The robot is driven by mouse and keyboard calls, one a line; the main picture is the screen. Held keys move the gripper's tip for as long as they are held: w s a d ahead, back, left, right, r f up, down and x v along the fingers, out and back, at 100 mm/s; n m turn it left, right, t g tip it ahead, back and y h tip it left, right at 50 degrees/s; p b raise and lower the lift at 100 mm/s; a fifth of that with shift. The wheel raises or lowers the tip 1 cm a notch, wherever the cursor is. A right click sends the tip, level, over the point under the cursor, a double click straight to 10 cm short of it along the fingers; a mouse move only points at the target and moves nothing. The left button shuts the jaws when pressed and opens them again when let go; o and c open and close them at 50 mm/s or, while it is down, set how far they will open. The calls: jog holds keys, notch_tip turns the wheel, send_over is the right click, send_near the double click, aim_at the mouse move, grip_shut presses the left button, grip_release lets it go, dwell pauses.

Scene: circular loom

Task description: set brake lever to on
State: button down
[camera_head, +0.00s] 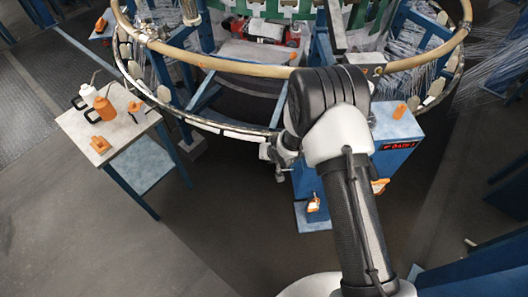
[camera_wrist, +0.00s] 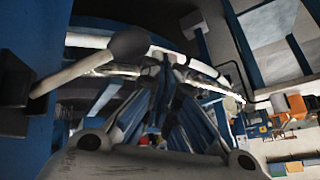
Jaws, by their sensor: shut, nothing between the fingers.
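A lever with a grey shaft and a dark ball knob (camera_wrist: 130,43) stands out from a black mount on a blue post at the left of the wrist view; it looks like the brake lever. I cannot make it out in the head view, where my arm covers part of the blue machine column. My gripper (camera_head: 277,157) is beside that column, under the loom ring. It is shut and empty. Its grey body fills the bottom of the wrist view, with the lever beyond it to the upper left. I see no contact with the lever.
The loom's round rim (camera_head: 220,65) arches above my gripper. A blue control box (camera_head: 397,128) with a red display is right of my arm. A side table (camera_head: 125,133) with bottles stands left. The floor between is clear.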

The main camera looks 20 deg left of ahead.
jog(key=s+a+r+p, duration=0.3)
jog(key=s+r, duration=0.3)
jog(key=r, duration=0.4)
jog(key=shift+s+a+r+p, duration=0.3)
jog(key=shift+s+a+p, duration=0.1)
jog(key=shift+p, duration=0.4)
jog(key=shift+r, duration=0.1)
